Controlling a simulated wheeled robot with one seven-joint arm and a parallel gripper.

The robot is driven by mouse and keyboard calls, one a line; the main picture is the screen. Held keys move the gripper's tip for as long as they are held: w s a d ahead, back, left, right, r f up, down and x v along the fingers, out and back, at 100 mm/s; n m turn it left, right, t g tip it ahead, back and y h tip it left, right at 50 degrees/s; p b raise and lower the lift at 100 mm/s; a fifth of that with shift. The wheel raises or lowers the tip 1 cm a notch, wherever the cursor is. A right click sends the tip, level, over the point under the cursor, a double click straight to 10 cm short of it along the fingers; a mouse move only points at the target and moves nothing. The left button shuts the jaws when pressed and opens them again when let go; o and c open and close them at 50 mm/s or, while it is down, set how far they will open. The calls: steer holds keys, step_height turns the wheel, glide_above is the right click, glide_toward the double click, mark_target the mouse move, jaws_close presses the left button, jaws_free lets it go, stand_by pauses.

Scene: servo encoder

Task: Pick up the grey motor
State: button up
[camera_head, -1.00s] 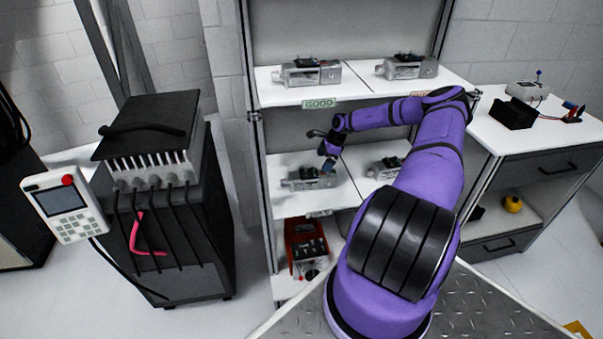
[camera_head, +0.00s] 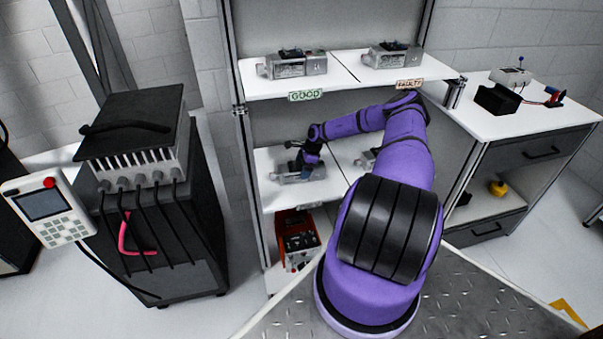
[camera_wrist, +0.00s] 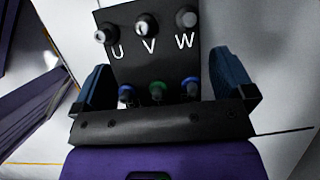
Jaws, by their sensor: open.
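Several grey motors with black terminal blocks stand on the shelves. The motor on the lower left shelf (camera_head: 289,178) is partly hidden by my gripper (camera_head: 307,164), which is right over its top. In the wrist view, a black terminal plate marked U, V, W (camera_wrist: 152,67) with round posts and blue and green terminals lies between the two blue fingers of my gripper (camera_wrist: 164,80). The fingers stand apart on either side, with no clear grip. Other motors sit at the upper left (camera_head: 292,66), upper right (camera_head: 392,56) and lower right (camera_head: 366,158), the last partly behind my arm.
The upper shelf (camera_head: 345,82), with GOOD (camera_head: 305,96) and FAULTY (camera_head: 409,85) labels, is above my gripper. A cabinet post (camera_head: 246,160) stands left of it. A red bin (camera_head: 283,240) is below. A workbench (camera_head: 500,125) stands right, a black machine (camera_head: 175,240) left.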

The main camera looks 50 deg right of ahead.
steer(key=shift+w+a+f, duration=0.1)
steer(key=shift+a+f, duration=0.1)
steer(key=shift+f, duration=0.4)
steer(key=shift+c, duration=0.2)
steer(key=c, duration=1.1)
steer(key=shift+r, duration=0.1)
steer(key=shift+c, duration=0.7)
steer(key=shift+r, duration=0.1)
